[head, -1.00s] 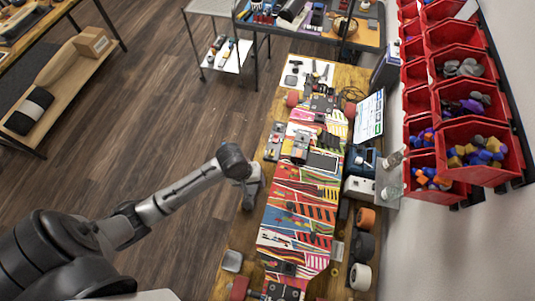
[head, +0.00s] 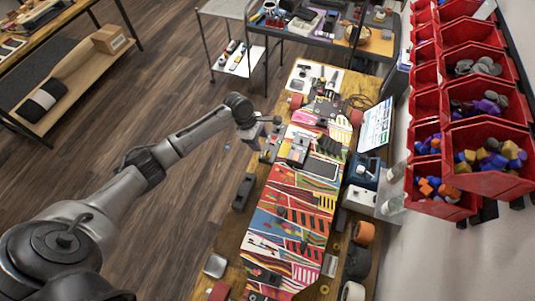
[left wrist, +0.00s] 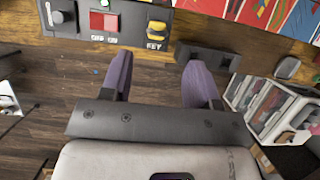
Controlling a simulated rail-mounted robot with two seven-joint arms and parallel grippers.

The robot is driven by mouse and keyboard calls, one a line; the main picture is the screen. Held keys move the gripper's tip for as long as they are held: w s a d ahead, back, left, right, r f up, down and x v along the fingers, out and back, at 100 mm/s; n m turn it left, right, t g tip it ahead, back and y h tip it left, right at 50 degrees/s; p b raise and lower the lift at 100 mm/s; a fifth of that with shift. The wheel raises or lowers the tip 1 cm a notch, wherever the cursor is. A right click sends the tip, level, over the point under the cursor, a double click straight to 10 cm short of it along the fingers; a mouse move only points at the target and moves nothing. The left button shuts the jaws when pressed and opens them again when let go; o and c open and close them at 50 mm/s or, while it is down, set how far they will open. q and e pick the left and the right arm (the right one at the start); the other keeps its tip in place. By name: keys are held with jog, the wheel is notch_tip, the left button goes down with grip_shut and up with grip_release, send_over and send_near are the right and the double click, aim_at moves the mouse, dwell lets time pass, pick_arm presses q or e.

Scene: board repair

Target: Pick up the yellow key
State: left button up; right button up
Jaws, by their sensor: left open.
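The yellow key (left wrist: 157,28) sits on a grey control panel (left wrist: 128,12) in the left wrist view, above the label KEY. A red switch and a grey knob are to its left on the same panel. My left gripper (left wrist: 159,60) is open, with two purple fingers apart and nothing between them. The key lies beyond the fingertips, between them across the picture, and apart from them. In the head view my left gripper (head: 270,126) is at the left edge of the workbench, near the panel (head: 269,149). The key cannot be made out there. My right gripper does not show.
A colourful skateboard deck (head: 290,213) lies along the wooden bench, with a metal device (head: 293,150) on it. A dark block (head: 243,191) is at the bench's left edge. Red bins (head: 490,150) hang on the right wall. Floor left of the bench is open.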

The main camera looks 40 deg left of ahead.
aim_at(267, 151)
pick_arm(q)
jog(key=shift+x, duration=3.85)
jog(key=shift+w+a, duration=0.15)
jog(key=c, duration=1)
